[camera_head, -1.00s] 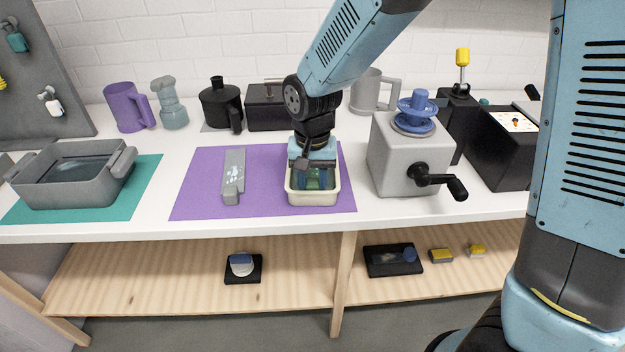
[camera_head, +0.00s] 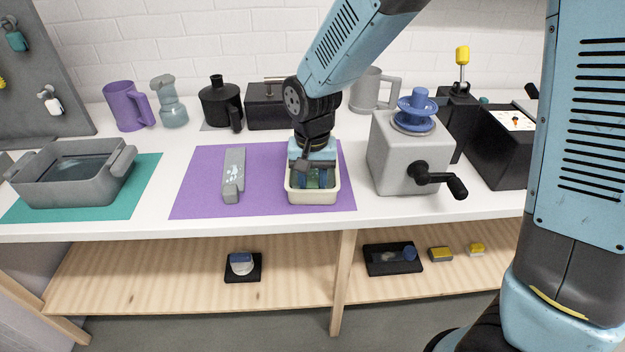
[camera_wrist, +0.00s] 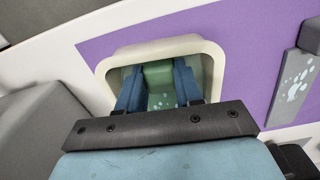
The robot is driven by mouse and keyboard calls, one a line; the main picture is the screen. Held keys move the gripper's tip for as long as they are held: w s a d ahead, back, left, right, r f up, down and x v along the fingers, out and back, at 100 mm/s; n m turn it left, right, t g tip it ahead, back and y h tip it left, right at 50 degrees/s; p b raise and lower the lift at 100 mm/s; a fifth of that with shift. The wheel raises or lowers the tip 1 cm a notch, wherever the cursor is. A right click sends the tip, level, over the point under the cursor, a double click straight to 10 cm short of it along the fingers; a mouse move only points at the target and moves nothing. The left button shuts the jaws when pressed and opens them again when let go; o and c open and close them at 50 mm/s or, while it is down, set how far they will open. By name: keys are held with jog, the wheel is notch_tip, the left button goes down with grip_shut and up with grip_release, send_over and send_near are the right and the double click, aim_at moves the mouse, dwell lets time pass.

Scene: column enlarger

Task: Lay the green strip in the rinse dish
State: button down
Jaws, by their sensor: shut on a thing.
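The green strip (camera_wrist: 158,75) is between the blue fingers of my gripper (camera_wrist: 157,92) in the wrist view. My gripper (camera_head: 313,180) is shut on the strip and reaches down inside a small cream dish (camera_head: 313,198) on the purple mat. The dish's rim (camera_wrist: 150,47) surrounds the fingers and strip in the wrist view. The fingers hide part of the strip, and I cannot tell whether it touches the dish floor. A larger grey two-handled dish (camera_head: 50,193) holding clear liquid stands on a teal mat at the far left.
A grey slab with pale marks (camera_head: 233,180) lies left of the cream dish on the purple mat (camera_head: 200,195). A grey crank box (camera_head: 395,165) stands close on the right. Mugs and a black pot (camera_head: 220,105) line the back. White counter is clear between the mats.

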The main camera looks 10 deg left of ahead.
jog(key=shift+f, duration=0.15)
jog(key=c, duration=0.7)
grip_release()
jog(key=shift+o, duration=0.2)
jog(key=shift+r, duration=4)
notch_tip(320, 180, up, 14)
jog(key=shift+f, duration=0.15)
